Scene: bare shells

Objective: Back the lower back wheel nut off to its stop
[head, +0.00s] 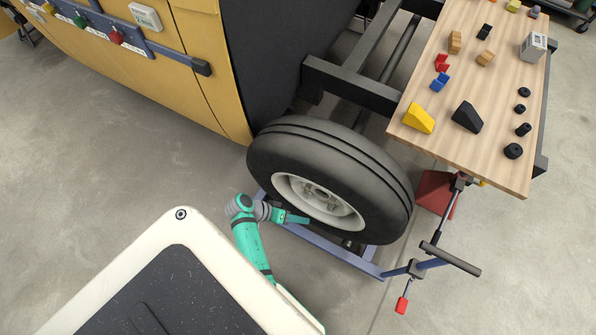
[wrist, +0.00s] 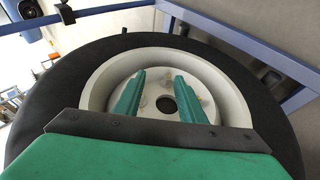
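The wheel is a black tyre (head: 270,160) with a pale rim (head: 290,185), mounted beside the yellow vehicle. In the wrist view the rim (wrist: 100,85) surrounds a pale hub disc with a dark centre hole (wrist: 165,103). Small, faint nut-like marks (wrist: 200,102) show around the hole; I cannot tell which is the lower back wheel nut, and the fingers hide part of the disc. My gripper (wrist: 160,76) has its two green fingers apart, pointing at the hub, with no object visible between them. In the head view my gripper (head: 298,218) is at the rim's near left edge.
A blue frame (head: 320,238) runs under the wheel, and a stand with a dark bar (head: 450,259) is at the right. A wooden table (head: 445,130) with blocks and black knobs stands beyond the wheel. The yellow body (head: 150,80) is at upper left. Floor at left is clear.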

